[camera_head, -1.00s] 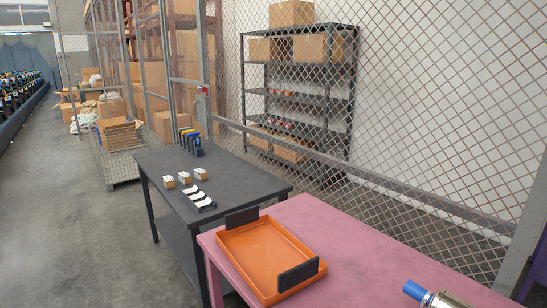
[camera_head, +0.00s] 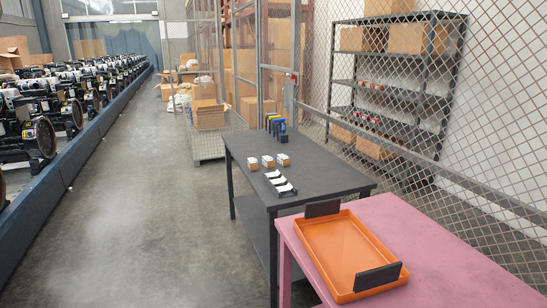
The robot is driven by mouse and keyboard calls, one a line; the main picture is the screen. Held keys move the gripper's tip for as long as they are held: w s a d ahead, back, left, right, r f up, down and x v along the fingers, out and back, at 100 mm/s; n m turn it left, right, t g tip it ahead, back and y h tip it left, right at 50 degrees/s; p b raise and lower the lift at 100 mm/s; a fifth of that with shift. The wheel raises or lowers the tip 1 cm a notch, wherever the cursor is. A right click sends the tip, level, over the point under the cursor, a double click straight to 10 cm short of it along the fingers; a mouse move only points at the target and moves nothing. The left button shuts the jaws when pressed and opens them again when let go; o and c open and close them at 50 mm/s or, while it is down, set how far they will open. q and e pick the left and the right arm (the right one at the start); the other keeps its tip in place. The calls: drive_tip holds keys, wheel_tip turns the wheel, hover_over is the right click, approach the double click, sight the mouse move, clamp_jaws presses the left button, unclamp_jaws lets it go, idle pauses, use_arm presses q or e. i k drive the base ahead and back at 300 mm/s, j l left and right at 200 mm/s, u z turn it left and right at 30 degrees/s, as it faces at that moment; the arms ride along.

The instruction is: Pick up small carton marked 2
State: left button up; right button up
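Several small things stand on the dark table (camera_head: 318,176) ahead of me. Among them are three small cartons with white tops and brown sides, in a row: a left one (camera_head: 252,164), a middle one (camera_head: 268,161) and a right one (camera_head: 283,159). They are too small in the head view for me to read any number, so I cannot tell which is marked 2. Neither of my grippers is in view.
White-and-black items (camera_head: 280,183) lie in front of the cartons; a holder with coloured items (camera_head: 278,129) stands behind. An orange tray (camera_head: 334,220) with dark handles sits on the pink table (camera_head: 440,232). Engines (camera_head: 40,125) line the left. The grey aisle floor (camera_head: 165,215) is clear.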

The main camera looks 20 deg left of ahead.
sight(253, 164)
drive_tip(key=i+j+u, duration=0.1)
drive_tip(key=i+j, duration=1)
drive_tip(key=i, duration=0.2)
drive_tip(key=i+j+u, duration=0.15)
drive_tip(key=i+j, duration=0.4)
drive_tip(key=i, duration=0.15)
